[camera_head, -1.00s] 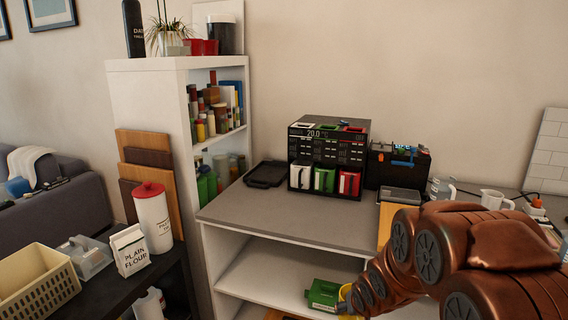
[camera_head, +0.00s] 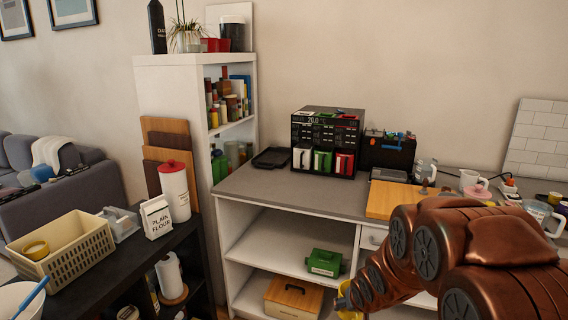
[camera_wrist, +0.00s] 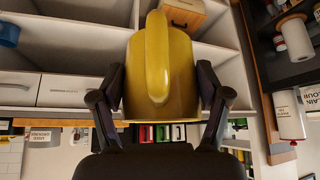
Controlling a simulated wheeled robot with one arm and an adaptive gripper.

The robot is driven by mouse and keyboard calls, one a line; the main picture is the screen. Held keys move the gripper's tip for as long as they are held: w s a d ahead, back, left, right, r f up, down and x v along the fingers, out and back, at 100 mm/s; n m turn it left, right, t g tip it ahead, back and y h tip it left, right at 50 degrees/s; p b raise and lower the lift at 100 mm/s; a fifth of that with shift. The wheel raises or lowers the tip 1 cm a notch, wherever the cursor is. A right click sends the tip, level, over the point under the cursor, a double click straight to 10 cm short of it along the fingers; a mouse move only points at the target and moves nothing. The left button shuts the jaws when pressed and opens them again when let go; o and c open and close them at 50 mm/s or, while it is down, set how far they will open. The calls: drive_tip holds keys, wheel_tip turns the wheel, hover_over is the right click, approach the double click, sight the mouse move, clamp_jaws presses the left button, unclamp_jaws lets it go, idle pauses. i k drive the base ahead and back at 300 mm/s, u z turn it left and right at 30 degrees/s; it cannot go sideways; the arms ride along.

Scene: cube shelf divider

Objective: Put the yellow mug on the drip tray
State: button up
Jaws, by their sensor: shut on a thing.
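The yellow mug (camera_wrist: 160,75) is between the two fingers of my gripper (camera_wrist: 161,88) in the wrist view, its handle facing the camera. My gripper is shut on it. In the head view the mug (camera_head: 347,300) shows only partly at the lower middle, in front of the open shelves and below counter height; my copper arm hides the rest and the gripper. A flat black tray with a raised rim (camera_head: 272,157) lies on the grey counter, left of the black drawer unit; it looks like the drip tray. It appears empty.
The counter (camera_head: 285,195) is bare at its front left. A drawer unit (camera_head: 327,142), a black box (camera_head: 388,152) and a wooden board (camera_head: 392,200) stand farther right. A tall white bookcase (camera_head: 165,95) borders the counter's left.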

sight(392, 175)
drive_tip(key=u, duration=0.1)
drive_tip(key=i, duration=1)
drive_tip(key=z, duration=0.7)
